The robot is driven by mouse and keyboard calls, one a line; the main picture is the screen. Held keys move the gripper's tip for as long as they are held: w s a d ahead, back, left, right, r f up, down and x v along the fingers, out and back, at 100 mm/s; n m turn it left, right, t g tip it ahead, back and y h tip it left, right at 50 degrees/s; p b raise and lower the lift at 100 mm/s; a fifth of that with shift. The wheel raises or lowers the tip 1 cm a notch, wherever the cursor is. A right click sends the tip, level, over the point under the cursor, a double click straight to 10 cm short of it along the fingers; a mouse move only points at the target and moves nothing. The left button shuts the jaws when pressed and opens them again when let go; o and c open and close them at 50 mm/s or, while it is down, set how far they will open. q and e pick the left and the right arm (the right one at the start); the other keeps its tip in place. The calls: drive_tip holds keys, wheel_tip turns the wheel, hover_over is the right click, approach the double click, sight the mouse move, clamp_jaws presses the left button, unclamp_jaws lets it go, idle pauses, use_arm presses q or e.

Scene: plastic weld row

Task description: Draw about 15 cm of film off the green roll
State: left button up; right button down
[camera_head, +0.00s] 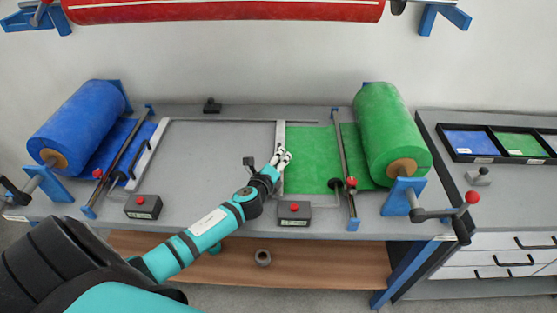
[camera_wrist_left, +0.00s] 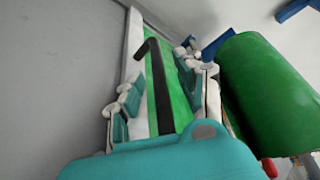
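The green roll (camera_head: 388,130) stands on its holder at the table's right, and its green film (camera_head: 312,160) lies flat leftward under a bar to a pale strip at the film's left edge. My left gripper (camera_head: 281,157) is over that edge. The wrist view shows the gripper's two fingers (camera_wrist_left: 155,88) apart, with green film (camera_wrist_left: 176,95) and a dark bent bar between them. Whether the fingers touch the film I cannot tell. The green roll is also on the right of the wrist view (camera_wrist_left: 262,95). My right gripper is not in view.
A blue roll (camera_head: 80,125) with blue film is at the left. Two boxes with red buttons stand at the front, left (camera_head: 143,207) and right (camera_head: 294,213). The grey tabletop (camera_head: 215,150) between the films is clear. A crank (camera_head: 450,210) sticks out beside the green roll.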

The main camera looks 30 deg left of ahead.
use_arm(q)
drive_tip(key=shift+c, duration=0.4)
clamp_jaws()
drive_tip(key=shift+s+a, duration=0.45)
drive_tip(key=shift+a, duration=0.25)
drive_tip(key=shift+s+a, duration=0.4)
drive_tip(key=shift+a, duration=0.3)
drive_tip(key=shift+o, duration=0.4)
unclamp_jaws()
drive_tip(key=shift+s+d, duration=0.1)
drive_tip(key=v, duration=1.1)
drive_tip(key=shift+s+d+r, duration=0.1)
drive_tip(key=shift+s+d, duration=0.05)
drive_tip(key=shift+s, duration=0.25)
